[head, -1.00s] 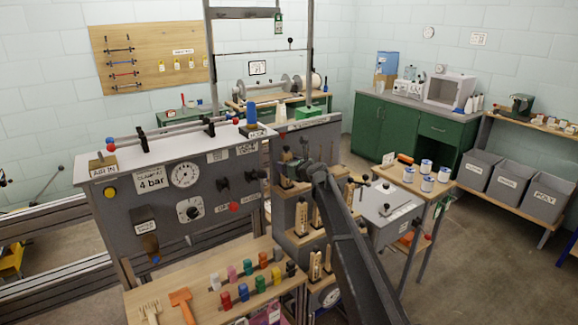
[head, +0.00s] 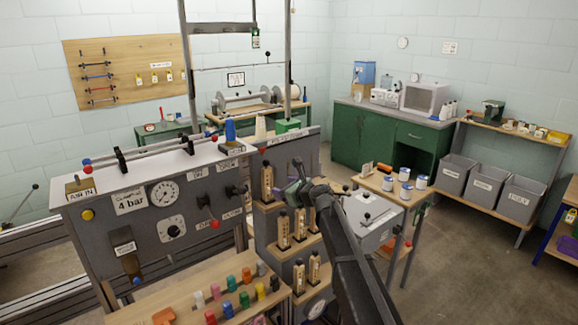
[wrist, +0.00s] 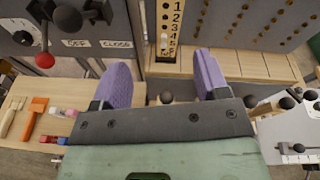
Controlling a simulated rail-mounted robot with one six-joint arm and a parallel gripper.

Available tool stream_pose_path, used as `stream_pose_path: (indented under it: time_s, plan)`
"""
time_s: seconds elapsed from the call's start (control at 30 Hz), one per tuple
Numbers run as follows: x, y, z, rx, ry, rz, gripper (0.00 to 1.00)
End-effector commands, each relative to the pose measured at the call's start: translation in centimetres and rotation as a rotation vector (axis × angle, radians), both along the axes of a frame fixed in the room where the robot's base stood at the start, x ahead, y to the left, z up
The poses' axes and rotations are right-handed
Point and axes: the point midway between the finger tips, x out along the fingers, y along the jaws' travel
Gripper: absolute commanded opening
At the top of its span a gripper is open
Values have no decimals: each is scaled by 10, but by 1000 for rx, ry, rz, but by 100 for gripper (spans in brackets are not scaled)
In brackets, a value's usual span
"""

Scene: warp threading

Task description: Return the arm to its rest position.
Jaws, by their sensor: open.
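My gripper (head: 300,180) is at the end of my dark arm, in the middle of the head view, in front of the grey stepped stand (head: 276,207). In the wrist view my gripper (wrist: 160,85) shows two purple finger pads, spread apart with nothing between them. Beyond them stands a wooden block with numbers (wrist: 166,28) on a wooden step. Several similar wooden blocks (head: 283,230) with dark knobs stand on the steps in the head view.
A grey control panel (head: 140,235) with gauge, knobs and levers stands left of my gripper. A wooden shelf (head: 180,302) below it holds several coloured pegs. A small table (head: 385,187) with white-and-blue spools stands to the right. Open floor (head: 470,260) lies at the right.

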Motion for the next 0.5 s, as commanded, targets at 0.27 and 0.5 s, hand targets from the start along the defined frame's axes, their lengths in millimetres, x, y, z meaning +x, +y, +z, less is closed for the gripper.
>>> stream_pose_path:
  time_s: [0.27, 0.5]
  plan:
    - [-200, -56, -94, -1162, -534, 955, 68]
    - [-374, -174, -132, -1506, -555, 1744, 68]
